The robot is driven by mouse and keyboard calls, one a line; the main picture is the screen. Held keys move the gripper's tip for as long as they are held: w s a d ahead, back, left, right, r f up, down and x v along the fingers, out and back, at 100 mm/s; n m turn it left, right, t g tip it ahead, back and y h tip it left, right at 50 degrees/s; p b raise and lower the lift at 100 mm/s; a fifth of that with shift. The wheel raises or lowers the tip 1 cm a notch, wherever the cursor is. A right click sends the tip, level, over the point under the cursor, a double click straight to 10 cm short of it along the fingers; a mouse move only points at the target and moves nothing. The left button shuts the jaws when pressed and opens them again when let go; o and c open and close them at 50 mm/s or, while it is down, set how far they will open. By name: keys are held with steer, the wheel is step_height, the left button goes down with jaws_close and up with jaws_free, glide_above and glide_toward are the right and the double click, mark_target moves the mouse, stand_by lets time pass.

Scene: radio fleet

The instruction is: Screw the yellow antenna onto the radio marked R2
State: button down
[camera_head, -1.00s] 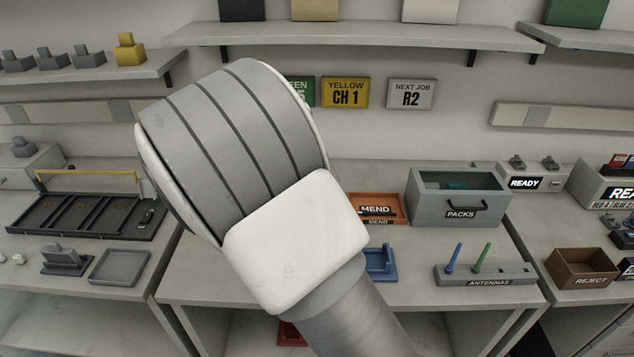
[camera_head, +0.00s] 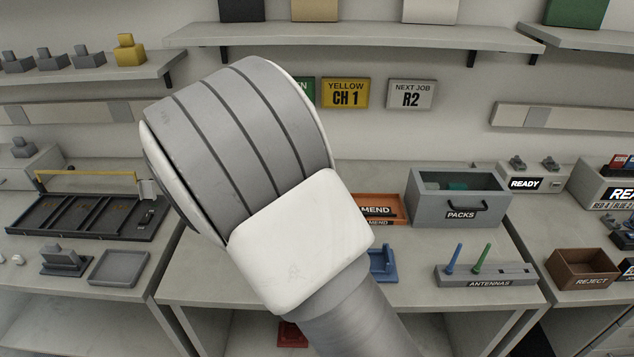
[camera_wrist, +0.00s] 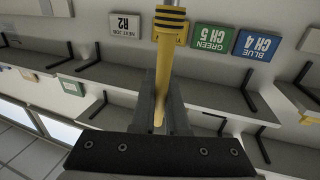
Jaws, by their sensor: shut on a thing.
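The yellow antenna (camera_wrist: 161,70) is between the fingers of my gripper (camera_wrist: 162,88) in the wrist view. My gripper is shut on its shaft. Its wider end, with dark bands, points away from the palm, and its thin end lies toward the palm. My gripper is hidden behind my own arm in the head view. No radio with a readable R2 mark shows; a wall sign (camera_head: 411,95) reads "NEXT JOB R2". A blue cradle (camera_head: 383,265) on the middle bench is partly hidden by my arm.
An antenna rack (camera_head: 510,275) holds a blue and a green antenna. A grey PACKS bin (camera_head: 425,208), an orange MEND tray (camera_head: 400,208) and a brown REJECT box (camera_head: 587,282) stand nearby. A grey tray (camera_head: 118,268) lies on the left bench. Shelves line the wall above.

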steer(key=shift+f+b, duration=1.15)
steer(key=shift+f, duration=0.05)
steer(key=c, duration=0.8)
jaws_free()
steer(key=shift+c, duration=0.2)
steer(key=v, duration=1.7)
steer(key=shift+s, duration=0.2)
steer(key=shift+w+a, duration=0.1)
steer(key=shift+w, duration=0.05)
